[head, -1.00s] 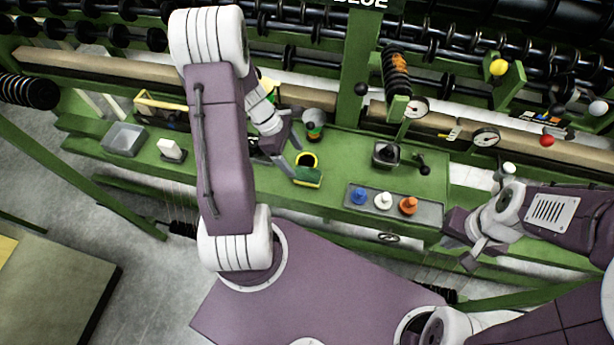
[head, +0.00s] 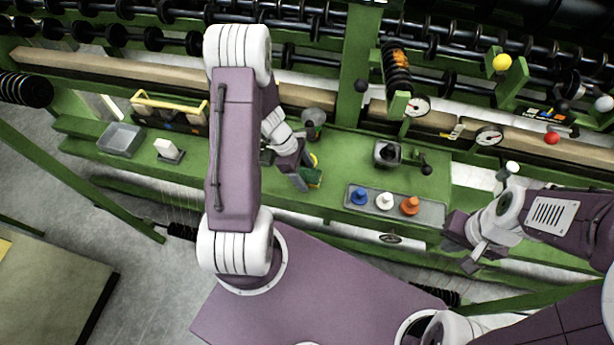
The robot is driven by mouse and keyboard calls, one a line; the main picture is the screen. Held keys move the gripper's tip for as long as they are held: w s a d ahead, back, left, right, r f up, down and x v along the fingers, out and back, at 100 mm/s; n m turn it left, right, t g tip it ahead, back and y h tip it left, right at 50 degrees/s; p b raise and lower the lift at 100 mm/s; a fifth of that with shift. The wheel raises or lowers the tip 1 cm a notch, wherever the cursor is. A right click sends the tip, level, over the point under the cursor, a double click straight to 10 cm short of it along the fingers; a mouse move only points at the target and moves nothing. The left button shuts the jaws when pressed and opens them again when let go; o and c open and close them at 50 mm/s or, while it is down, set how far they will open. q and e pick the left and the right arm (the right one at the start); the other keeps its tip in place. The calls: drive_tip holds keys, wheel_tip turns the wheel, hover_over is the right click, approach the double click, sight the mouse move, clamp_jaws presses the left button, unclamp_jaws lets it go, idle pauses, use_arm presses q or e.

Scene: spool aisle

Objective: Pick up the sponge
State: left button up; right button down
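The sponge (head: 314,178), a small green block with a yellow edge, lies on the green bench in the middle of the head view. My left gripper (head: 303,182) is down at its left side, with a finger covering part of it. The other finger is hard to make out, so I cannot tell whether the gripper is closed on it. A yellow ring-shaped item (head: 314,158) just behind the sponge is mostly hidden by the gripper. My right gripper (head: 460,249) is open and empty off the bench's right front corner.
A grey tray (head: 425,212) holds blue, white and orange pegs to the right. A grey bin (head: 121,139) and a white block (head: 168,149) stand at the left. Dials and spool racks line the back.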

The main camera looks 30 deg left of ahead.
sight(312, 175)
use_arm(q)
drive_tip(key=c, duration=1.2)
wheel_tip(312, 175, up, 4)
drive_tip(key=shift+w+r+p, duration=0.1)
drive_tip(key=shift+r+p, duration=0.15)
drive_tip(key=shift+p, duration=0.45)
drive_tip(key=shift+c, duration=0.2)
drive_tip(key=s+d+r, duration=0.3)
drive_tip(key=d+r, duration=0.3)
drive_tip(key=d, duration=0.5)
drive_tip(key=shift+s+d+r, duration=0.15)
drive_tip(key=shift+s+r, duration=0.1)
drive_tip(key=shift+r, duration=0.05)
